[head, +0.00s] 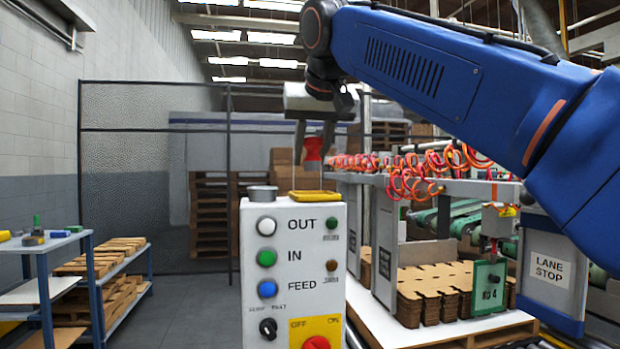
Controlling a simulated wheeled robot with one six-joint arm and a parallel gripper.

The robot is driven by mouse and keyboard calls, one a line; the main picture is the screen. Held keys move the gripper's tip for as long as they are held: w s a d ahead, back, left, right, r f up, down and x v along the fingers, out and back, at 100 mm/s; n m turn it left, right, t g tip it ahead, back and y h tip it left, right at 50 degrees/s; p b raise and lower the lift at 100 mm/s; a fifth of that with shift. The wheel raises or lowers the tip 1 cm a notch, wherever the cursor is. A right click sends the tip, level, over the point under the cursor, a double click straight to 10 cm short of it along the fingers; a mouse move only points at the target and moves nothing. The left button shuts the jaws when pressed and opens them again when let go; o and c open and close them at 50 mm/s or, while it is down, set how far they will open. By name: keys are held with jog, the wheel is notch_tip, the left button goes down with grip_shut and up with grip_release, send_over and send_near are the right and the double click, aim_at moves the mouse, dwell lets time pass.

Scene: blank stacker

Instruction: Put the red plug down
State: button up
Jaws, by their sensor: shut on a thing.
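The red plug (313,152) is upright between the fingers of my gripper (313,143), which is shut on it. The plug hangs above the top of the white control box (250,222), over a yellow piece (312,196) at the top right of that box. A gap shows between the plug's lower end and the yellow piece, though depth is hard to judge. My blue arm reaches in from the right.
A round grey piece (262,193) stands on the box's top left. A blue shelf rack (92,290) with small tools is at the left. Cardboard blanks (445,280) and a "LANE STOP" post (548,275) are at the right. A mesh fence (150,160) stands behind.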

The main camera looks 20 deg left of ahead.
jog(key=shift+f, duration=2.5)
jog(key=shift+f, duration=0.1)
jog(key=o, duration=0.8)
jog(key=v, duration=1.2)
jog(key=shift+d, duration=0.1)
